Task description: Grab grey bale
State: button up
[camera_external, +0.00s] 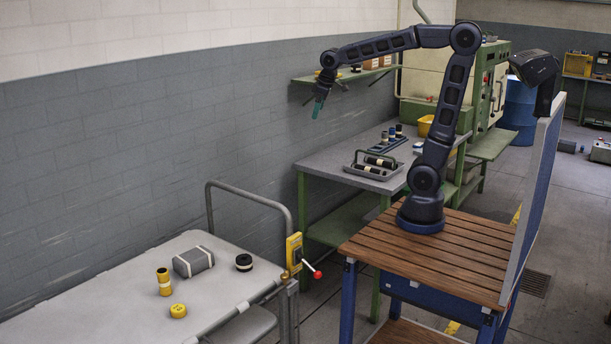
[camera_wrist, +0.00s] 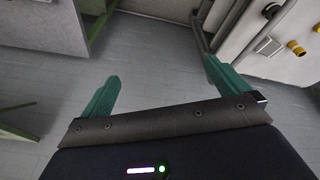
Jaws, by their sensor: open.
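The grey bale (camera_external: 194,261) is a small grey block with white bands, lying on the light-topped table (camera_external: 95,290) at the lower left. It also shows in the wrist view (camera_wrist: 268,46), small and near the upper right. My gripper (camera_external: 318,108) hangs high in the air, well above and to the right of the bale in the external view. In the wrist view its two green fingers (camera_wrist: 160,78) are spread apart with nothing between them, over the floor.
Near the bale stand a yellow-and-black cylinder (camera_external: 164,281), a flat yellow piece (camera_external: 178,311) and a black roll (camera_external: 244,262). A curved metal rail (camera_external: 250,196) and a yellow control box (camera_external: 294,253) edge the table. A workbench (camera_external: 335,159) holds trays behind.

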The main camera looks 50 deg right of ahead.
jog(key=w+a+f+n+g, duration=0.1)
jog(key=w+a+f+n, duration=0.25)
jog(key=w+a, duration=0.95)
jog(key=n+g, duration=0.2)
jog(key=n, duration=0.6)
send_over(192, 254)
jog(key=f, duration=2.1)
jog(key=d+f, duration=0.1)
jog(key=f, duration=0.9)
jog(key=shift+f, duration=0.25)
jog(key=shift+s+a+f, duration=0.15)
jog(key=shift+f, duration=0.15)
notch_tip(192, 254, down, 5)
jog(key=shift+f, duration=0.15)
jog(key=shift+a+f, duration=0.2)
jog(key=shift+f, duration=1.15)
jog(key=shift+a+f, duration=0.15)
jog(key=shift+f, duration=1.15)
jog(key=shift+r, duration=0.1)
jog(key=c, duration=1.7)
